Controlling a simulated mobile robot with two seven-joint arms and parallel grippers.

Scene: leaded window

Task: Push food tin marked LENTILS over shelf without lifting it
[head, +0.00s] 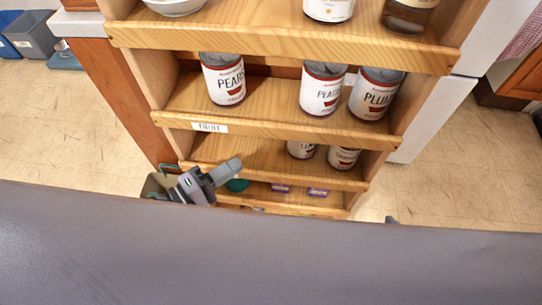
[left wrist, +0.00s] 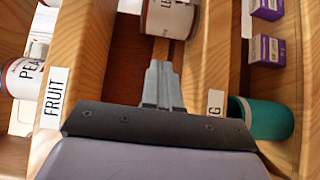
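The tin I take for LENTILS (head: 302,150) stands upright on the third shelf down in the head view, partly hidden by the board above it. Its label is only partly readable and seems to start with L. It also shows at the top of the left wrist view (left wrist: 171,17), cut off by the frame. My left gripper (head: 233,164) is left of this tin at the same shelf's front. Its fingers (left wrist: 161,70) look closed together and empty, pointing toward the tin with a gap between. My right gripper is not seen.
Another tin (head: 344,158) stands just right on the same shelf (head: 262,152). The FRUIT shelf above holds tins of PEARS (head: 223,80), PEACHES (head: 322,90) and PLUMS (head: 375,95). A teal cup (left wrist: 262,118) and purple boxes (left wrist: 267,50) stand on the shelf below. Raised front boards edge the shelves.

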